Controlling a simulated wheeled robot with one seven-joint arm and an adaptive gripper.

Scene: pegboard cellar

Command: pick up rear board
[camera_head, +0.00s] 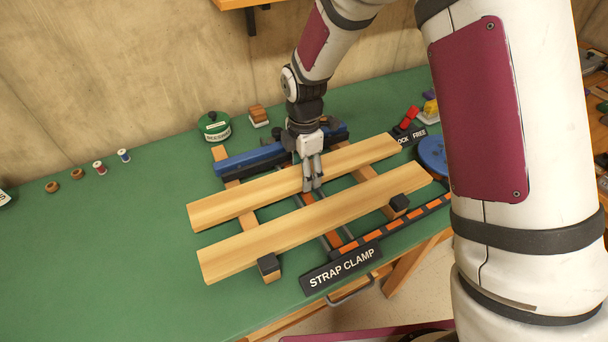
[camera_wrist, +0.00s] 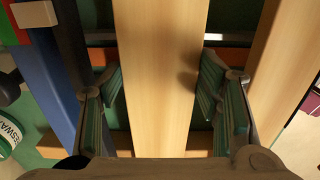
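The rear board (camera_head: 247,197) is a long pale wooden plank lying across wooden crosspieces on the green bench, behind a second, parallel front board (camera_head: 320,220). My gripper (camera_head: 312,186) is over the middle of the rear board, pointing down. In the wrist view the rear board (camera_wrist: 160,75) runs between the two open fingers of my gripper (camera_wrist: 165,95), with a gap on each side. The front board shows at the right edge of the wrist view (camera_wrist: 285,70). How far down the fingertips reach beside the board is hard to tell.
A blue bar (camera_head: 235,160) lies close behind the rear board. A black block (camera_head: 399,203) is by the front board, and a strap clamp sign (camera_head: 341,269) stands in front. A green tin (camera_head: 214,126) is behind. The bench's left side is mostly clear.

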